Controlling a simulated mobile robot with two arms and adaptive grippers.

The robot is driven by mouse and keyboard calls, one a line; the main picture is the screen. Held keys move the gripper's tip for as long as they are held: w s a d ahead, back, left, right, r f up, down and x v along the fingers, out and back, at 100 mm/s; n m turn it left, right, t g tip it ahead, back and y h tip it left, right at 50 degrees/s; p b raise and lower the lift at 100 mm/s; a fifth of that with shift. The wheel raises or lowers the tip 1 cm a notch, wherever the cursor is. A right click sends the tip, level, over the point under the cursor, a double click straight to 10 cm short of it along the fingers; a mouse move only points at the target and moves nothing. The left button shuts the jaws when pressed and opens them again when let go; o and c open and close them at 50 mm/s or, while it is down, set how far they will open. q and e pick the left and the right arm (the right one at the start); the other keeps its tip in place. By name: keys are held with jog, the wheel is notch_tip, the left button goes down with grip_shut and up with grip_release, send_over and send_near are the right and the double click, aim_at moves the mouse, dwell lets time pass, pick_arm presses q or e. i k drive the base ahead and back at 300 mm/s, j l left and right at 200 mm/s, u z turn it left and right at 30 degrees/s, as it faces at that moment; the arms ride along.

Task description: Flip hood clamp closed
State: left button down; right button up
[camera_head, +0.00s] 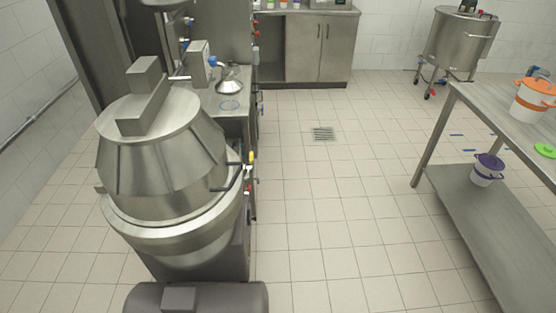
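A large metal hood (160,150), shaped like a faceted cone with a flat top and a box-like block on it, sits over a round steel bowl (175,243) of the filler machine at left. At its right side, by the rim, is a dark clamp handle (232,178), with small yellow and red parts next to it. The clamp is small here, and I cannot tell whether it is open or closed. Neither of my grippers shows in the head view.
A steel table (448,200) with a lower shelf stands at right, holding an orange-lidded bucket (533,100) and a purple-lidded bucket (487,170). A wheeled steel tank (460,42) and cabinets (305,48) stand behind. The tiled floor between is clear, with a drain (323,134).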

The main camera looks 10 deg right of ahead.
aim_at(249, 168)
jog(key=l, duration=0.45)
jog(key=k+l+u, duration=0.15)
jog(key=l, duration=0.3)
jog(key=i+l+z, duration=0.2)
jog(key=i+l, duration=0.4)
jog(key=i+l+z, duration=0.15)
jog(key=i+l, duration=0.35)
jog(key=i, duration=0.2)
